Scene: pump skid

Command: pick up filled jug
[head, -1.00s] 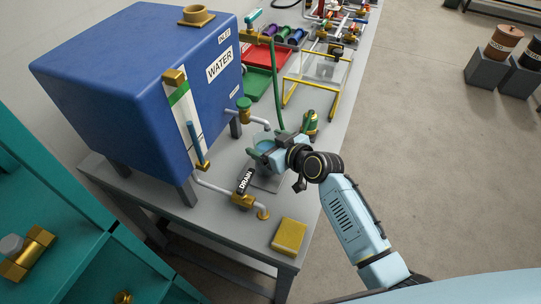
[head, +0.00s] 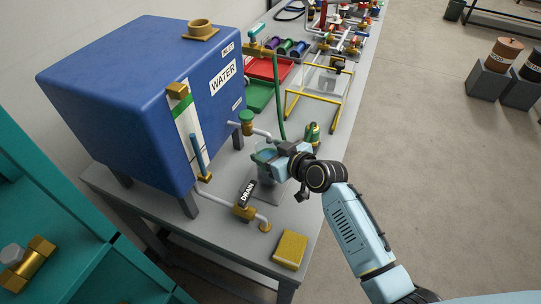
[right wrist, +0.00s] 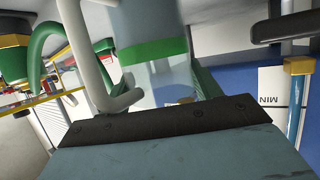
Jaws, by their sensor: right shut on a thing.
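The clear jug (head: 268,190) is upright on the grey bench, in front of the blue tank and close to the drain valve. In the right wrist view the jug (right wrist: 152,72) shows a green band and bluish water in it. My right gripper (head: 268,158) is at the upper part of the jug, shut on it, and hides part of it in the head view. I cannot tell whether the jug's base is clear of the bench. My left gripper is not in view.
The blue water tank (head: 130,100) stands behind, with a drain valve (head: 244,200) and an outlet pipe (head: 258,132) close to the jug. A yellow sponge (head: 290,250) lies at the front. A green-and-brass fitting (head: 312,134) and a yellow frame (head: 318,95) stand beyond.

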